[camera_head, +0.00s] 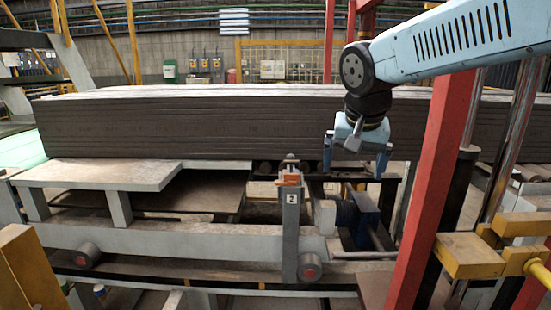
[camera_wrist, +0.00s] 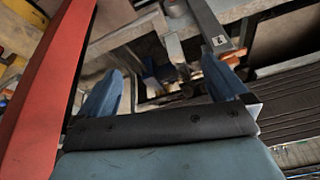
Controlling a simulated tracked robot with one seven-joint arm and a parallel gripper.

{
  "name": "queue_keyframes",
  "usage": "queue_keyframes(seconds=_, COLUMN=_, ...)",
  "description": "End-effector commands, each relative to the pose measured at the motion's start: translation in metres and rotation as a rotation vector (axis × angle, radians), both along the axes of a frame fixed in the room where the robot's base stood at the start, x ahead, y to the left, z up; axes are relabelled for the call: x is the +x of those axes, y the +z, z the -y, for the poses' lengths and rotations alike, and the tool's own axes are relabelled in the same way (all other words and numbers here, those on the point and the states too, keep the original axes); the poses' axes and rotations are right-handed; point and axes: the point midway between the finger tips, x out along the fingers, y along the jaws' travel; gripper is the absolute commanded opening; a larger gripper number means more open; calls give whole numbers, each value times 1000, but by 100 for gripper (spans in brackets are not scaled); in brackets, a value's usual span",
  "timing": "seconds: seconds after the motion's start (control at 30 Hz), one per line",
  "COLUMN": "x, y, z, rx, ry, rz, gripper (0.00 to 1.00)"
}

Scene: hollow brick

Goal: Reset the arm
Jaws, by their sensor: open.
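My gripper (camera_head: 355,165) hangs at the end of my light blue arm, right of centre in the head view. Its two blue fingers point down and stand well apart. In the wrist view the gripper (camera_wrist: 163,88) shows both blue fingers spread, with nothing between them. Beyond the fingers lie the grey frame and machinery. In the head view it is in front of the stack of dark grey slabs (camera_head: 200,125); I cannot tell whether it touches anything.
A red post (camera_head: 430,200) stands close to the right of my gripper and also shows in the wrist view (camera_wrist: 50,85). A grey post marked 2 (camera_head: 291,225) stands left of it. Yellow beams (camera_head: 468,256) are at the lower right. A grey platform (camera_head: 95,174) is at left.

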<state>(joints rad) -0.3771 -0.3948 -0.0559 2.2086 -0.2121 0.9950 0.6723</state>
Motion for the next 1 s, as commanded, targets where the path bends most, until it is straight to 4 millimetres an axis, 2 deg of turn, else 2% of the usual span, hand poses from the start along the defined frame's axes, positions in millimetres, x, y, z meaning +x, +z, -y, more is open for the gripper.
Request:
queue_keyframes(seconds=0.03, x=-14, y=-2, z=15, rx=2, ry=15, rz=10, gripper=100)
queue_keyframes(seconds=0.2, x=-57, y=-14, z=46, rx=-10, ry=106, rz=43, gripper=100)
queue_keyframes(seconds=0.4, x=-96, y=-31, z=66, rx=-39, ry=190, rz=84, gripper=100)
queue_keyframes(seconds=0.5, x=-109, y=-37, z=70, rx=-54, ry=221, rz=101, gripper=100)
queue_keyframes(seconds=0.7, x=-119, y=-44, z=75, rx=-69, ry=249, rz=113, gripper=100)
queue_keyframes(seconds=1.0, x=-119, y=-44, z=75, rx=-69, ry=251, rz=113, gripper=100)
